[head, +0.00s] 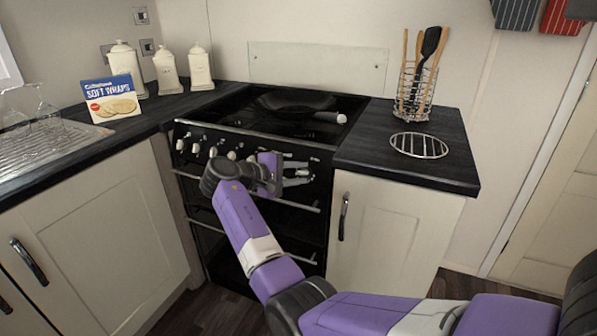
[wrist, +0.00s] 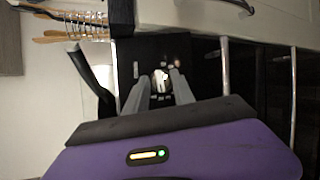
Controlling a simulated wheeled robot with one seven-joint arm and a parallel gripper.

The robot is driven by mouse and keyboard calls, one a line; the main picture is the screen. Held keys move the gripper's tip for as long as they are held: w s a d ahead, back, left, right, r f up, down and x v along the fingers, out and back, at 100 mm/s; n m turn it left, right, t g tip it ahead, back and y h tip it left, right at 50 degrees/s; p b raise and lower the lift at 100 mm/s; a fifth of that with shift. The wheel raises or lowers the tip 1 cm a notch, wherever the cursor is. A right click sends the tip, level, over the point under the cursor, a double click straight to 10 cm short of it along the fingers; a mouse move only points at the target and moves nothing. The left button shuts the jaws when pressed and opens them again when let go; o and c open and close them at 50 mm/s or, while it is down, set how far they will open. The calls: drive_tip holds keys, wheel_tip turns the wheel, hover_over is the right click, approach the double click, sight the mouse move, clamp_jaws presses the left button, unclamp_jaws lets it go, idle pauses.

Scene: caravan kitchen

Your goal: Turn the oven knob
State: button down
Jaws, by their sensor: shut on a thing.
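The black oven (head: 262,205) stands between the two counters, with a row of pale knobs (head: 213,152) along its front panel. My gripper (head: 297,174) is at the right part of this panel, its fingers against the front. In the wrist view, which is turned sideways, my gripper (wrist: 161,84) has its two fingers on either side of a pale, shiny oven knob (wrist: 160,77) and is shut on it. In the head view my gripper and wrist hide that knob and part of the row. The knob's markings are too small to read.
Oven door handles (head: 290,204) run across the front just below my gripper. A dark pan (head: 292,103) sits on the hob. A utensil rack (head: 414,95) and a round wire trivet (head: 419,146) stand on the right counter. Open floor lies in front of the oven.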

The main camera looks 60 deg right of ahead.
drive_tip(key=m, duration=0.1)
drive_tip(key=m+y+p, duration=0.1)
drive_tip(key=m, duration=0.1)
drive_tip(key=m+y+p, duration=0.1)
drive_tip(key=m, duration=0.1)
drive_tip(key=shift+r+t, duration=0.25)
drive_tip(key=shift+t, duration=0.15)
drive_tip(key=m+y+p, duration=0.1)
drive_tip(key=m, duration=0.1)
drive_tip(key=m+t+p, duration=0.1)
drive_tip(key=m, duration=0.1)
drive_tip(key=shift+s+d+r+y+p, duration=0.1)
drive_tip(key=shift+s+y+p, duration=0.05)
drive_tip(key=shift+y+p, duration=0.2)
drive_tip(key=m+t+y+p, duration=0.1)
drive_tip(key=m+t, duration=0.1)
drive_tip(key=m, duration=0.1)
drive_tip(key=shift+s+m+p, duration=0.1)
drive_tip(key=shift+m+p, duration=0.2)
drive_tip(key=shift+p, duration=0.05)
drive_tip(key=m+t, duration=0.1)
drive_tip(key=m+t+p, duration=0.1)
drive_tip(key=m, duration=0.1)
drive_tip(key=shift+s+d+m+y, duration=0.1)
drive_tip(key=shift+s+m+y, duration=0.05)
drive_tip(key=shift+m+y, duration=0.15)
drive_tip(key=c, duration=1.1)
unclamp_jaws()
